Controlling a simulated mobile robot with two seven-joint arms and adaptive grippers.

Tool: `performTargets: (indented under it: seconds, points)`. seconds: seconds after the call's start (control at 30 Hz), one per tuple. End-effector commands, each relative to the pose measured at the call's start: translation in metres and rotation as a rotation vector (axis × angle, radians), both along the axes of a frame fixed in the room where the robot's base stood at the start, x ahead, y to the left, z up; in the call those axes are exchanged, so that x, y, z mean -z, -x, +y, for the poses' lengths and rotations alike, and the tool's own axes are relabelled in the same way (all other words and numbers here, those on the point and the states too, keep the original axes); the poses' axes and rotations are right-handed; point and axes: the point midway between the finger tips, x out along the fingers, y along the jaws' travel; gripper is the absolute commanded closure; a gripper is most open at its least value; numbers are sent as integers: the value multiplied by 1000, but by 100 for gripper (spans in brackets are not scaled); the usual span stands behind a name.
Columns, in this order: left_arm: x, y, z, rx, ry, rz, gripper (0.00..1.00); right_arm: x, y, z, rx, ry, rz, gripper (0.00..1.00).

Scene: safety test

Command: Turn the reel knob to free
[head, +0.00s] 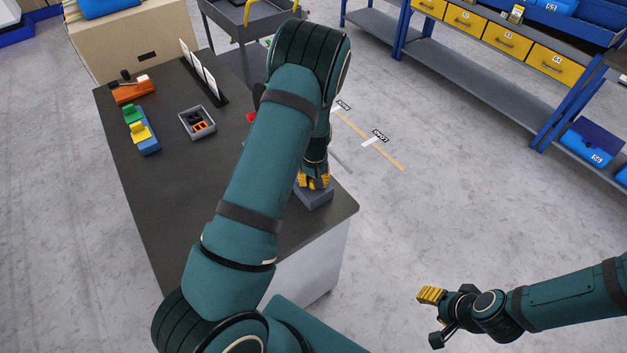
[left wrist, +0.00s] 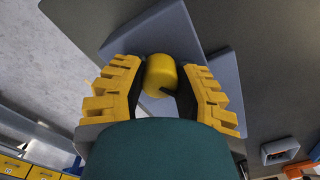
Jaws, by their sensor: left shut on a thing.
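The yellow reel knob (left wrist: 160,74) sits between the two yellow-ribbed fingers of my left gripper (left wrist: 160,88) in the left wrist view. The gripper is shut on it, with dark pads at its sides. The knob is on a blue-grey block, the reel housing (left wrist: 150,27). In the head view the housing (head: 316,197) sits at the right part of the dark table, under my left gripper (head: 314,181); the knob is hidden there. Any marking for the knob's setting cannot be made out. My right gripper (head: 432,296) is over the floor, away from the table; its finger opening is unclear.
The dark table (head: 165,215) holds a grey bin (head: 198,122), blue, green and yellow blocks (head: 141,130), an orange tool (head: 131,91) and a rack of white cards (head: 202,75). A grey cart (head: 225,12) and blue shelving (head: 480,85) stand behind. Open floor lies to the right.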

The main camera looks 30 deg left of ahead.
Motion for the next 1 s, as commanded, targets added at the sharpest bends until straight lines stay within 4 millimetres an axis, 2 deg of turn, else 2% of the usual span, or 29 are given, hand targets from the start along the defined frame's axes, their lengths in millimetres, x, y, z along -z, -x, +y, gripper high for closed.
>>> performTargets:
  seconds: [1.0]
  points:
    - [2,1,-2,-932,2,8,100,-11,0,-1,0,-2,0,53]
